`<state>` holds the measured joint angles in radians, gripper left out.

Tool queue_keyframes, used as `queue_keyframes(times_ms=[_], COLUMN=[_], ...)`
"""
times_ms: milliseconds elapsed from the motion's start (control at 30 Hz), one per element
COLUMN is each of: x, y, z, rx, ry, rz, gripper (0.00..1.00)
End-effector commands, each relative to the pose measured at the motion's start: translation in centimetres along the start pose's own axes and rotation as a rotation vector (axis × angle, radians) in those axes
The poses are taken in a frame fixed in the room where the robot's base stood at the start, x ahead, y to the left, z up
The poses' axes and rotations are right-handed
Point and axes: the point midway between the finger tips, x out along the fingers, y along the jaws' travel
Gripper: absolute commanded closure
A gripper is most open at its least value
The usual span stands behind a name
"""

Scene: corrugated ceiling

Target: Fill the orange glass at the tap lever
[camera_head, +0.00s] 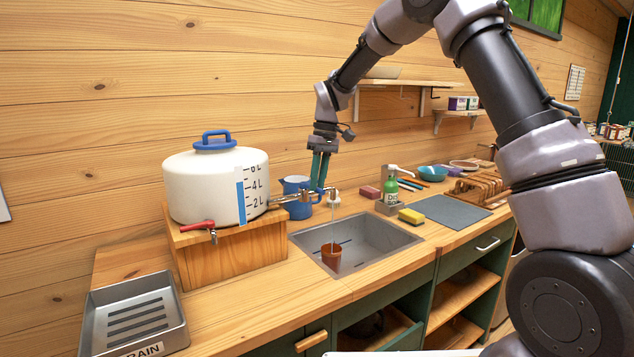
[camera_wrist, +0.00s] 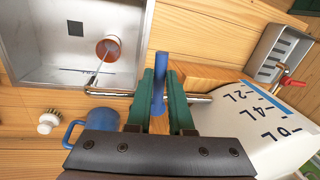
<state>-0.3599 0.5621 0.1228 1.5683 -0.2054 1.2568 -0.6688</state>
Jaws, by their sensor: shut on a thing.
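The orange glass (camera_head: 331,255) stands upright in the steel sink (camera_head: 375,238), under the metal spout (camera_head: 300,196). A thin stream of water falls from the spout's end into the glass in the head view. The wrist view shows the glass (camera_wrist: 108,47) with the stream entering its mouth; I cannot tell the water level. My gripper (camera_head: 319,183) is above the spout. In the wrist view its green fingers (camera_wrist: 160,98) are shut on the blue tap lever (camera_wrist: 158,82). In the head view the fingers hide the lever.
A white tank (camera_head: 215,185) with a red-handled tap (camera_head: 198,225) stands on a wooden box left of the sink. A blue jug (camera_head: 296,184) is behind the spout. A drain tray (camera_head: 135,312) is at front left. Soap bottle (camera_head: 391,188) and yellow sponge (camera_head: 411,215) sit right of the sink.

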Motion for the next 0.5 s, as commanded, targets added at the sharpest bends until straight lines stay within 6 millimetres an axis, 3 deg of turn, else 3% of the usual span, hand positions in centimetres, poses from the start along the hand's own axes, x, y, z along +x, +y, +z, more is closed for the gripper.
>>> queue_keyframes(times_ms=[67,100,167,500], x=[-0.09,-0.09,-0.08,-0.24], y=[-0.05,-0.05,-0.05,-0.01], z=[-0.07,-0.07,-0.06,-0.03], rx=[-0.001,-0.001,0.000,0.001], ry=[0.003,0.003,0.002,0.002], rz=[0.000,0.000,0.000,0.001], gripper=[1.00,0.69,0.51,0.51])
